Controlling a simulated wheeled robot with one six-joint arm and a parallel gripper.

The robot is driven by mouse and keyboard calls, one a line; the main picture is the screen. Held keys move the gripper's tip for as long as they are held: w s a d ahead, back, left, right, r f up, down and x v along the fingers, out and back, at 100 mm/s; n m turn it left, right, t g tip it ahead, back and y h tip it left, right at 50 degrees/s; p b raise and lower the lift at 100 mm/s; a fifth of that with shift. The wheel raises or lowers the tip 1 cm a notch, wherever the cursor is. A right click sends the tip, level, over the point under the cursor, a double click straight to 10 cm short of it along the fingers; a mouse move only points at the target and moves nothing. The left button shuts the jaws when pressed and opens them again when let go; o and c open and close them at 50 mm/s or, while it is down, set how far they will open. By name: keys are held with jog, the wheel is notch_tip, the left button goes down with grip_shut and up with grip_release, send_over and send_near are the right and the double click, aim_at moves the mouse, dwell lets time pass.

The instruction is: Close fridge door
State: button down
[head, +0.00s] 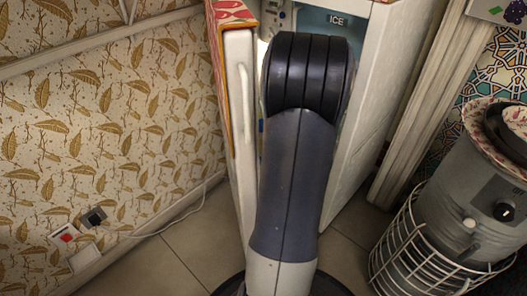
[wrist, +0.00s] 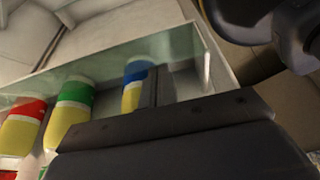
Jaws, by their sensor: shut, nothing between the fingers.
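The fridge (head: 385,95) stands open in the head view, with a blue compartment marked ICE at its top. Its white door (head: 240,140) stands swung out at the left, edge toward me, with a long pale handle. My arm rises between the door and the fridge body and hides much of the interior. My gripper is hidden in the head view. In the wrist view my gripper (wrist: 152,88) is shut and empty, beside a clear shelf bin (wrist: 185,45). Whether it touches the bin I cannot tell.
Several bottles with red, green and blue bands, such as the green one (wrist: 68,115), stand in the bin. A patterned wall (head: 100,130) with a socket is at left. A grey samovar (head: 465,200) in a wire stand is at right. Tiled floor shows between.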

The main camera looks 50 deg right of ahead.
jog(key=shift+s+d+n, duration=0.2)
jog(key=shift+d, duration=0.4)
jog(key=shift+s+d+n, duration=0.2)
jog(key=shift+d, duration=0.4)
jog(key=shift+r, duration=0.1)
